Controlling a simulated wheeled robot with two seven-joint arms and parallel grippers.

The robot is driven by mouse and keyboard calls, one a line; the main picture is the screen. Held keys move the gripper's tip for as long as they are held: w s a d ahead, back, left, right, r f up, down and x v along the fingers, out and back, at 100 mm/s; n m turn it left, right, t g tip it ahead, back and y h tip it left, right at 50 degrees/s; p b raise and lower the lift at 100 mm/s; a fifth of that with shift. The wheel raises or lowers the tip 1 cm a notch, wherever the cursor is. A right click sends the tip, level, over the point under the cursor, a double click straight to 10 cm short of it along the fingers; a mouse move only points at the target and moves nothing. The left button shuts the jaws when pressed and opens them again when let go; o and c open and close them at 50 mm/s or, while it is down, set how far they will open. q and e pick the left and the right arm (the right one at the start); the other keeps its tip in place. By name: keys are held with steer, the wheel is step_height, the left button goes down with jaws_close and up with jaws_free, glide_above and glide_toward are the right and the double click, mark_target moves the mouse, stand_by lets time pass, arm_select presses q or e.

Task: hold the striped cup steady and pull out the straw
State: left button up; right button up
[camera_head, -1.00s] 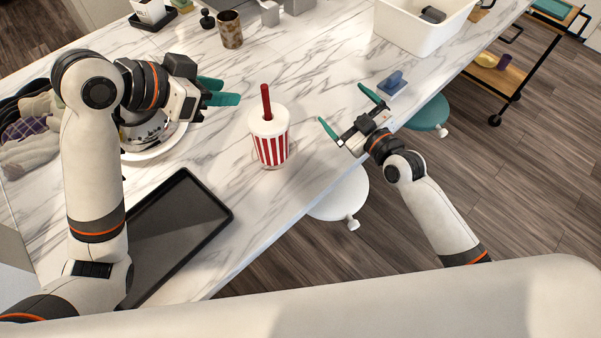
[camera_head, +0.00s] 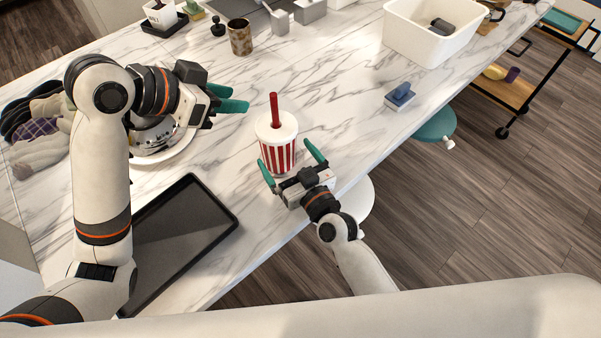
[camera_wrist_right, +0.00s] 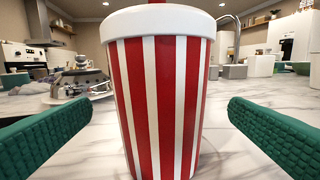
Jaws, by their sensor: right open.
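The red-and-white striped cup (camera_head: 277,152) stands upright on the marble counter, with a white lid. A red straw (camera_head: 274,108) sticks up from the lid. My right gripper (camera_head: 290,164) is open at the near side of the cup, its teal fingers to either side. In the right wrist view the cup (camera_wrist_right: 163,100) fills the middle between the two fingers, with a gap on each side. My left gripper (camera_head: 232,98) is up and to the left of the cup, apart from the straw. Its teal fingers look close together, and the gap between them is unclear.
A black tray (camera_head: 182,238) lies at the near left. A white plate (camera_head: 172,152) with a kettle-like item sits under my left arm. A blue sponge-like block (camera_head: 400,96) and a white bin (camera_head: 430,45) stand to the right. A brown patterned cup (camera_head: 240,37) stands farther back.

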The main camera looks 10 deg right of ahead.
steer(key=shift+x, duration=2.3)
